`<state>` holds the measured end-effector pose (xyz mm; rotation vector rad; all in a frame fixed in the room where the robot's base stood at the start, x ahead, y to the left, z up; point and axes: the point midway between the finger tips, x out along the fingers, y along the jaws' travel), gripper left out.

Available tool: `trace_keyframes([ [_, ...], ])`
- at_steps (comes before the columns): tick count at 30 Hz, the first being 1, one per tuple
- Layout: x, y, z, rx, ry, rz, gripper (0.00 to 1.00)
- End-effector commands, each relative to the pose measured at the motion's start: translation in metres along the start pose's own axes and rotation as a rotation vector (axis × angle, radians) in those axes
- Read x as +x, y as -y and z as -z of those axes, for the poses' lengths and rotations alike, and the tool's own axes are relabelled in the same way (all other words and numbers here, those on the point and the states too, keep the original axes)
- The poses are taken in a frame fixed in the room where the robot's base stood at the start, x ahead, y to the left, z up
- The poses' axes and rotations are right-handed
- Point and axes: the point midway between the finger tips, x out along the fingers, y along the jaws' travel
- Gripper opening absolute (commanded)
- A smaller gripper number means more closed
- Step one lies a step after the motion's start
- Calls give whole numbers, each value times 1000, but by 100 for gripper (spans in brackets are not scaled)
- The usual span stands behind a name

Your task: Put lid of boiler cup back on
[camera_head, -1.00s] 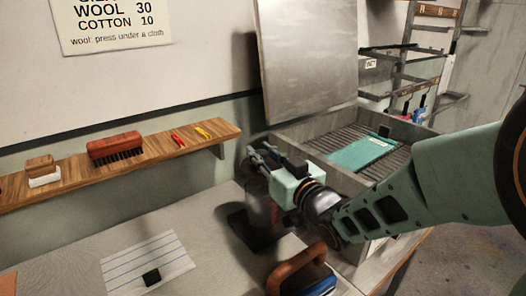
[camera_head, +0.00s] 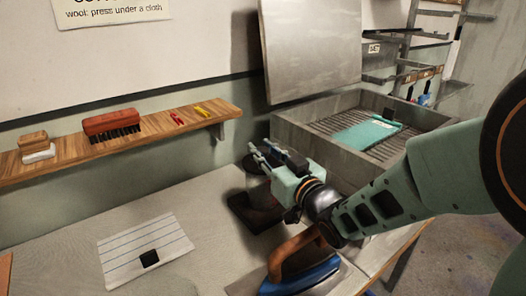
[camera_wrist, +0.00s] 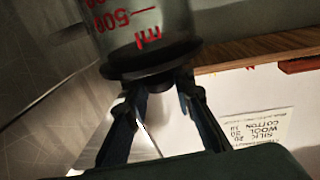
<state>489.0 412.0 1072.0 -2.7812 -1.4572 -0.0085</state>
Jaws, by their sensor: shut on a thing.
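The boiler cup (camera_head: 259,190) stands upright on a dark base plate (camera_head: 243,213) on the table, partly hidden behind my gripper. In the wrist view, the clear cup (camera_wrist: 145,22) has red "500 ml" marks. The black lid (camera_wrist: 150,64) lies across the cup's mouth, between the cup and my fingers. My gripper (camera_head: 257,151) is above the cup in the head view. In the wrist view, my gripper (camera_wrist: 157,84) is shut on the lid at its knob, which the fingers mostly hide. I cannot tell whether the lid is fully seated.
An iron (camera_head: 303,268) with a brown handle stands close in front of the cup. A grey tray (camera_head: 292,128) with a raised panel is behind to the right. A wooden shelf (camera_head: 165,133) holds brushes at left.

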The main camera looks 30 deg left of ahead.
Motion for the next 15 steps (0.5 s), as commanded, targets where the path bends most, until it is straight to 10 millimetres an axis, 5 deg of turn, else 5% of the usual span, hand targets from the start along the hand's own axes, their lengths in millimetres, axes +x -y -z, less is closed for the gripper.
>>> trace_keyframes([
  [9,-1,0,-6,2,11,0,0],
  [10,-1,0,-6,2,12,0,24],
  [15,-1,0,-5,2,9,0,43],
])
